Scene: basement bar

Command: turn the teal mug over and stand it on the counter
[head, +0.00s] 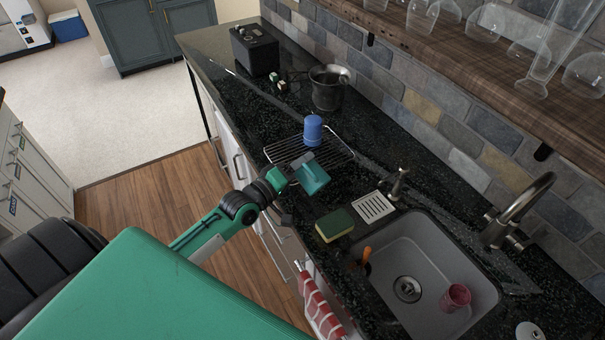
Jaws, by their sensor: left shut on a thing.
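The teal mug (314,180) is in my left gripper (296,172) in the head view. The gripper is shut on it near the counter's front edge, just in front of the wire rack. The mug looks tilted; I cannot tell for certain which way its opening faces or whether it touches the counter (225,95). The counter is black speckled stone. My right gripper is not in view.
A blue cup-like object (313,130) stands on the wire rack (283,150). A sponge (334,225) lies by the sink (480,275), which holds a red cup (455,297). A metal pot (328,88) and black box (254,50) stand farther back.

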